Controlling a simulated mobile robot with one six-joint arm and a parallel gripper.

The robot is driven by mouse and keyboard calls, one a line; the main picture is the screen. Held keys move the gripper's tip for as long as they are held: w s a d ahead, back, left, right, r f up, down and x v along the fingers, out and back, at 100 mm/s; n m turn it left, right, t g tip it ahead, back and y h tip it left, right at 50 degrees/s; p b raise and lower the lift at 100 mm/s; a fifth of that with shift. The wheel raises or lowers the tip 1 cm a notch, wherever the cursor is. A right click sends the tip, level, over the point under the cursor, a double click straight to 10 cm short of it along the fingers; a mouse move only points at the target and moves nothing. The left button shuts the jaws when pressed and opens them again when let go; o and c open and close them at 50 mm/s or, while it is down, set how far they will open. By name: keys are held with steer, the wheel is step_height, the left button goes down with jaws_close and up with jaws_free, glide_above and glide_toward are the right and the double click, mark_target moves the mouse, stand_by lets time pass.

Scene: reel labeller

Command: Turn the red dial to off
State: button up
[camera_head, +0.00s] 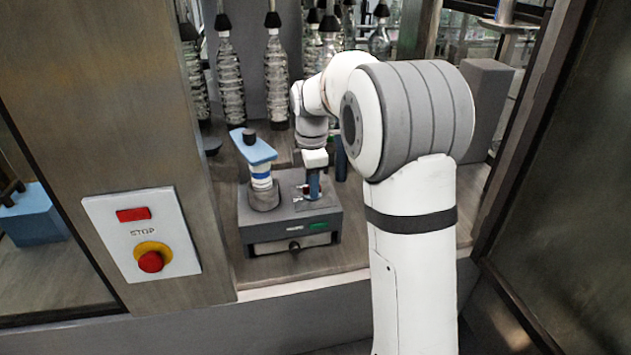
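The grey labeller box (345,228) stands on the bench behind the wall opening. A small red part (304,189), which may be the red dial, shows on its top at the right. Its setting is too small to read. My gripper (313,190) points down over that part of the top, at or very close to the red part. Whether it touches it, and whether the fingers are open or shut, I cannot tell. My white and grey arm (415,250) fills the right middle of the view.
A blue-topped post (253,147) with a black knob rises from the box just left of my gripper. Several clear bottles (277,80) hang or stand behind. A panel (172,215) with a red-and-yellow STOP button is at left. A dark frame edge stands at right.

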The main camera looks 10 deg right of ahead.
step_height(320, 180, up, 7)
steer(key=shift+r+b, duration=0.2)
steer(key=shift+b, duration=0.25)
steer(key=shift+r, duration=0.2)
steer(key=shift+s, duration=0.15)
steer(key=s+f+m+t, duration=0.1)
steer(key=s+f+m, duration=0.2)
steer(key=s+m, duration=0.6)
steer(key=s+d+f+m+t, duration=0.1)
steer(key=s+m, duration=0.8)
steer(key=s, duration=1)
step_height(320, 180, down, 3)
steer(key=shift+s+r+t, duration=0.2)
steer(key=shift+s+t, duration=0.2)
steer(key=shift+t, duration=0.3)
